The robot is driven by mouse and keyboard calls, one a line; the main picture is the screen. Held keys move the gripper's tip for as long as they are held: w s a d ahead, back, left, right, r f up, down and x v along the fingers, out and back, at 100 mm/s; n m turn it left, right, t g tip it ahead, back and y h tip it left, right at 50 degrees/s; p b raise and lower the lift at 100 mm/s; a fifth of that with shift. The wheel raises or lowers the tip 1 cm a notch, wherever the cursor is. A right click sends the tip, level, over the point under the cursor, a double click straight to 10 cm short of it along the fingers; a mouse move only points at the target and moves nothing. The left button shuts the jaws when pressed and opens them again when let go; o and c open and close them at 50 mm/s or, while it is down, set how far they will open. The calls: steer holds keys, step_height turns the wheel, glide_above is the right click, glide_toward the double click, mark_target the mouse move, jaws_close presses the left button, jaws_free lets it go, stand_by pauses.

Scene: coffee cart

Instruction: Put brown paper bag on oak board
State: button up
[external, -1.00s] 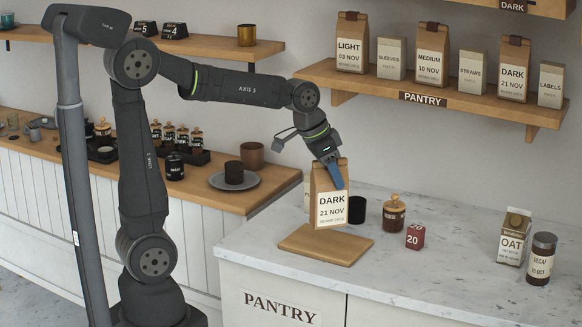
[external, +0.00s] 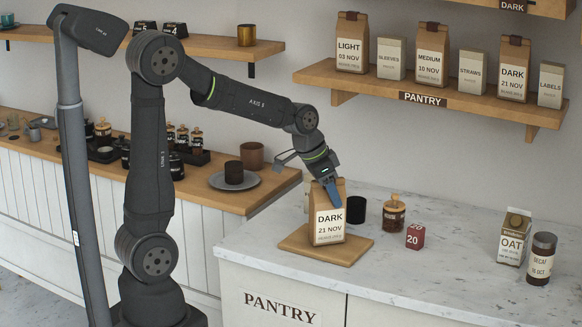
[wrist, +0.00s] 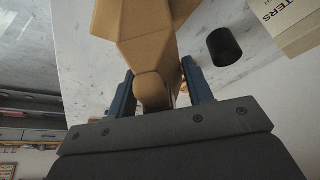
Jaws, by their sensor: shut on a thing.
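The brown paper bag (external: 328,224), labelled DARK 21 NOV, stands upright at the oak board (external: 356,249) on the marble counter. Its base appears to meet the board; I cannot tell whether it bears its full weight there. My gripper (external: 329,193) is shut on the top of the bag, with a blue finger showing at its right side. In the wrist view, the bag's folded top (wrist: 152,88) sits between the two blue fingers (wrist: 158,92). The bag hides part of the board.
A black cup (external: 356,210), a lidded jar (external: 393,214) and a red date cube (external: 415,236) stand right of the board. An oat carton (external: 513,237) and decaf jar (external: 541,259) are farther right. A shelf (external: 430,92) with several bags and boxes hangs above.

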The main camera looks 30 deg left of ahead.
steer(key=o, duration=1.5)
steer(key=shift+f, duration=0.1)
steer(key=v, duration=1.2)
steer(key=shift+r, duration=0.2)
steer(key=x, duration=1.2)
steer(key=shift+f, duration=0.15)
steer(key=shift+r, duration=1.2)
steer(key=shift+f, duration=0.1)
